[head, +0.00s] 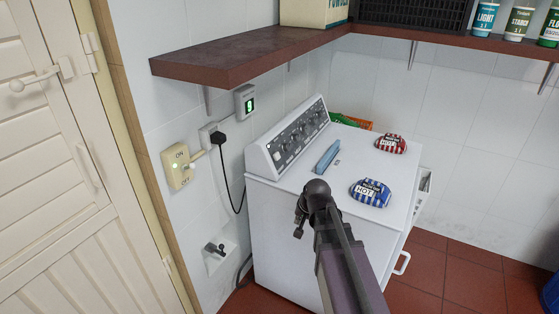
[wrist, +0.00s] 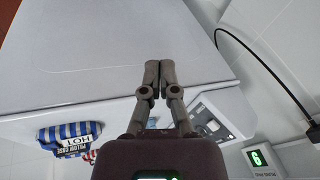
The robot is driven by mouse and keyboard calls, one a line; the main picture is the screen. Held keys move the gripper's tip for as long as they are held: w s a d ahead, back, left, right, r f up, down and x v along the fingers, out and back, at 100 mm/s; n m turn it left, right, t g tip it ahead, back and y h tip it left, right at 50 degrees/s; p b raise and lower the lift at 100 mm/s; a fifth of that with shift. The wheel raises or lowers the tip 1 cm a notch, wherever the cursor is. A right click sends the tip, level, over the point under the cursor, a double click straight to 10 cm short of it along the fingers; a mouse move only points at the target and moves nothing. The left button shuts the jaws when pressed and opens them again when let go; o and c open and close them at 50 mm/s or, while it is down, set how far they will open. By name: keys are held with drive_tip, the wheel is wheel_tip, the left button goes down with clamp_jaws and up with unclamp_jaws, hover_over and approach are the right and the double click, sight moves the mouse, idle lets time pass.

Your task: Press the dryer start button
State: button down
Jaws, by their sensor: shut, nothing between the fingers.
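The white dryer (head: 290,225) stands against the left wall in the head view. Its sloped control panel (head: 297,135) carries several dark knobs along the wall side of the top. I cannot make out which mark on the panel is the start button. The end of the panel also shows in the wrist view (wrist: 222,112), right of my gripper's base. My gripper (wrist: 160,64) is shut and empty, its fingertips together in front of the dryer's white surface. In the head view my gripper (head: 299,230) is small and dark at the dryer's near side, apart from the panel.
A blue-striped pack (head: 371,192), a red-striped pack (head: 391,143) and a blue bar-like object (head: 328,156) lie on the dryer top. A wall switch (head: 179,166), a plug with black cable (head: 218,139) and a display (head: 245,101) are on the left wall.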

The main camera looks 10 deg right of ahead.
sight(277, 157)
drive_tip(key=w+d+r+m+t+b, duration=0.2)
drive_tip(key=w+m, duration=0.3)
drive_tip(key=w, duration=0.4)
drive_tip(key=w+d+r+m+t+b, duration=0.1)
drive_tip(key=w+m+t, duration=0.4)
drive_tip(key=w, duration=0.5)
drive_tip(key=w+d+r+m+t+b, duration=0.2)
drive_tip(key=w+r+m+t, duration=0.1)
drive_tip(key=w+m, duration=0.4)
drive_tip(key=w+t, duration=0.1)
drive_tip(key=w, duration=0.2)
drive_tip(key=shift+w+d+r+b, duration=0.2)
drive_tip(key=shift+d+r+b, duration=0.1)
drive_tip(key=shift+d+r, duration=0.1)
drive_tip(key=w+a+f+b, duration=0.3)
drive_tip(key=w+a, duration=0.1)
drive_tip(key=a, duration=0.2)
drive_tip(key=shift+w+a+f+b, duration=0.25)
drive_tip(key=shift+w+f+b, duration=0.1)
drive_tip(key=shift+w+a+f, duration=0.1)
drive_tip(key=shift+w+a+f, duration=0.1)
drive_tip(key=shift+a, duration=0.1)
